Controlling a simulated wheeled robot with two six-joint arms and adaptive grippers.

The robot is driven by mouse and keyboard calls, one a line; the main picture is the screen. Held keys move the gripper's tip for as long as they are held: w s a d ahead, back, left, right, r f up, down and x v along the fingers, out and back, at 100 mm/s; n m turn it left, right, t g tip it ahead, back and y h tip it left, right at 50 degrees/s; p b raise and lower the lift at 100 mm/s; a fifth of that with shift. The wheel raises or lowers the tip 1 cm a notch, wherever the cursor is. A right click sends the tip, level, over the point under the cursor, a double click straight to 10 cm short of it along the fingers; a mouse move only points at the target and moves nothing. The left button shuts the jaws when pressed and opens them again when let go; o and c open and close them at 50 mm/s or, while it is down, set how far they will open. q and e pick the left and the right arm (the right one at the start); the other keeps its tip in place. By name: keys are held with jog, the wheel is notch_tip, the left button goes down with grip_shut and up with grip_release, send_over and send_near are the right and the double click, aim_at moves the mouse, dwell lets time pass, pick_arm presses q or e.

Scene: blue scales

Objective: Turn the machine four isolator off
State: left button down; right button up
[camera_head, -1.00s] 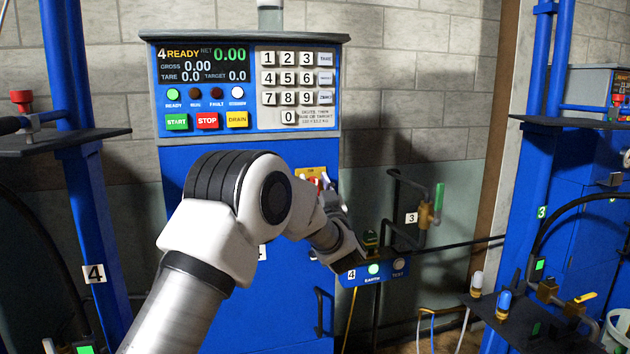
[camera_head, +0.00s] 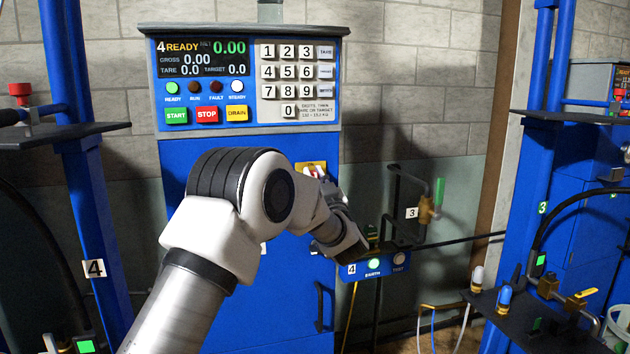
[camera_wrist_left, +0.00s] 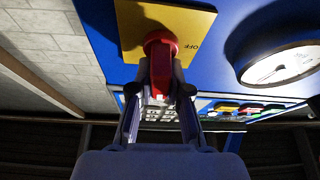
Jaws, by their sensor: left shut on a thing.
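The machine four isolator is a red handle on a yellow plate on the blue cabinet, below the machine four panel. In the left wrist view the red handle (camera_wrist_left: 161,65) points down the picture between my fingers, and the yellow plate (camera_wrist_left: 130,32) has an upside-down OFF to its right. My left gripper (camera_wrist_left: 160,92) is shut on the handle. In the head view the plate (camera_head: 311,165) shows just above my left gripper (camera_head: 330,188), and the handle is mostly hidden by it. My right gripper is in no view.
The machine four panel (camera_head: 246,85) reads READY, above the cabinet. A blue box (camera_head: 374,267) with lit EARTH lamp sits below my wrist. A green-handled valve (camera_head: 438,196) stands to the right. A round gauge (camera_wrist_left: 283,65) is close beside the handle in the wrist view.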

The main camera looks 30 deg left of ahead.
pick_arm(q)
jog(key=n+g+b, duration=0.1)
jog(key=n, duration=0.2)
jog(key=n+g+y+b, duration=0.1)
jog(key=n, duration=0.1)
jog(key=shift+s+a+f+n+g+b, duration=0.1)
jog(key=shift+s+f+n+g+b, duration=0.1)
jog(key=shift+n+g+b, duration=0.15)
jog(key=n+g, duration=0.1)
jog(key=n, duration=0.1)
jog(key=n+g+b, duration=0.1)
jog(key=n, duration=0.2)
jog(key=shift+s+a+g+y, duration=0.1)
jog(key=shift+g+y, duration=0.15)
jog(key=shift+y, duration=0.15)
jog(key=n+g, duration=0.1)
jog(key=n, duration=0.2)
jog(key=n+g+h+b, duration=0.1)
jog(key=n, duration=0.2)
jog(key=f+n+g+h+b, duration=0.1)
jog(key=n, duration=0.3)
jog(key=shift+s+a, duration=0.15)
jog(key=shift+f, duration=0.1)
jog(key=c, duration=1.1)
grip_release()
